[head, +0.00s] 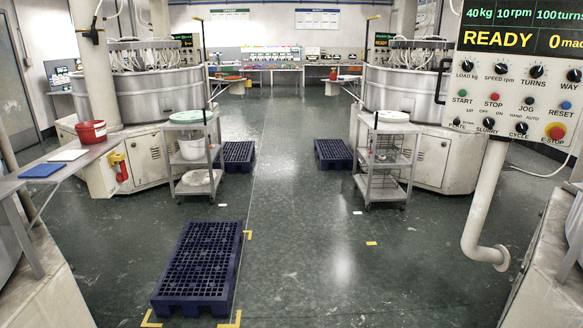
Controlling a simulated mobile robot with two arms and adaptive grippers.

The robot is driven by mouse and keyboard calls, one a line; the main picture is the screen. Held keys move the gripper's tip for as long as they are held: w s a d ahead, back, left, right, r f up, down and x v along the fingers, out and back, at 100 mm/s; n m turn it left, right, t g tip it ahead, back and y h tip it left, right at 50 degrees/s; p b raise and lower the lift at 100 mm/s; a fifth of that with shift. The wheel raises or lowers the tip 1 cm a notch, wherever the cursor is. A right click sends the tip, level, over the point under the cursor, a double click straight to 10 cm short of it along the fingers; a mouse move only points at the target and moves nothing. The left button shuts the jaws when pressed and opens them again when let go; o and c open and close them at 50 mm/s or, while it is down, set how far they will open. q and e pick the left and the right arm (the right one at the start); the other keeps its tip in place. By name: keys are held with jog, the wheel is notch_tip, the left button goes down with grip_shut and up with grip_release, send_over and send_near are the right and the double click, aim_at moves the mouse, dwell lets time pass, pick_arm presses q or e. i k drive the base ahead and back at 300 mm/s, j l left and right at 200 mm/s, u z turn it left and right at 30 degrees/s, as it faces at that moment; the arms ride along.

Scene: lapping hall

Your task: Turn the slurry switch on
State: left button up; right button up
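The slurry switch (488,123) is a small black knob in the lowest row of a pale control panel (480,84) at the upper right of the head view. The label SLURRY is under it and OFF and ON are marked above it. Its pointer is too small to read. The plate switch (458,121) is to its left and the cycle switch (521,127) to its right. The display (520,28) above reads READY, 40 kg, 10 rpm and 100 turns. Neither of my grippers is in view.
A red E-stop (556,131) on yellow is at the right of the same row. The panel is on a pale bent pipe (484,215). A blue pallet (198,268) is on the floor at front left. Carts (384,160) flank a clear middle aisle.

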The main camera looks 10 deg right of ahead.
aim_at(489, 122)
jog(key=i+j+z, duration=0.1)
jog(key=i+z, duration=0.3)
jog(key=i+j+z, duration=0.2)
jog(key=z, duration=0.2)
jog(key=i+j+z, duration=0.75)
jog(key=j+z, duration=0.1)
jog(key=i+j+z, duration=0.1)
jog(key=j, duration=0.25)
